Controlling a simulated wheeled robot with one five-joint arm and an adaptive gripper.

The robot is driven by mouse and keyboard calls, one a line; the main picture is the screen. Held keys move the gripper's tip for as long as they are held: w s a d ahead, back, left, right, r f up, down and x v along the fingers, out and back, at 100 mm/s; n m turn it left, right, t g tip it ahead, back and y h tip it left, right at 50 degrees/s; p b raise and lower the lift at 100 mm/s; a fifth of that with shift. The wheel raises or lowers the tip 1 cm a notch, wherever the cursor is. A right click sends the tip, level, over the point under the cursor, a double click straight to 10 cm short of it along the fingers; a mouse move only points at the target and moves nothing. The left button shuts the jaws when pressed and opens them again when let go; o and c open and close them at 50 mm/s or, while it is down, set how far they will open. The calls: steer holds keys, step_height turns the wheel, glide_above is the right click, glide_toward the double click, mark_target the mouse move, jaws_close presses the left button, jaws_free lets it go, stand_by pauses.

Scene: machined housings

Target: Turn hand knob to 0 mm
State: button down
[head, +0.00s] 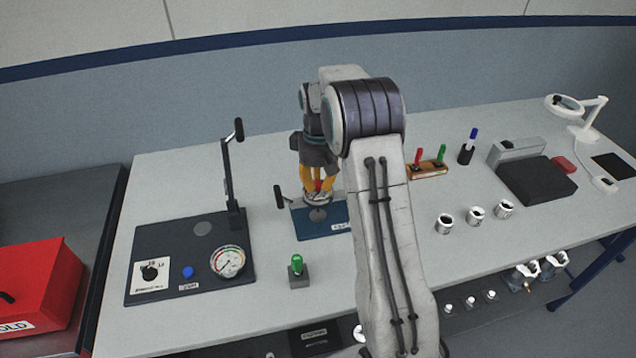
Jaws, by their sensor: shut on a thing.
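My gripper (318,193) has yellow fingers and points down over a blue base plate (308,226) near the middle of the bench. The fingers are shut on the hand knob (319,185) above this plate. Only a small red part of the knob shows between the fingers; the rest is hidden. A grey round part (317,214) sits below the fingertips. A dark-handled lever (280,196) stands at the plate's left edge. A white label lies on the plate's front right, too small to read. No mm scale is readable, and my arm hides the plate's right side.
Left of the plate is a dark panel (205,240) with an upright lever (231,180), a dial gauge (227,262) and a black selector (150,272). A green-topped block (297,270) stands in front. Metal cups (475,216) and a black box (536,180) are to the right.

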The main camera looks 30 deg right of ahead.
mark_target(318, 183)
steer(key=n, duration=0.4)
steer(key=shift+f+n, duration=0.1)
steer(key=shift+n, duration=2.4)
steer(key=c, duration=1.1)
jaws_free()
step_height(318, 183, up, 12)
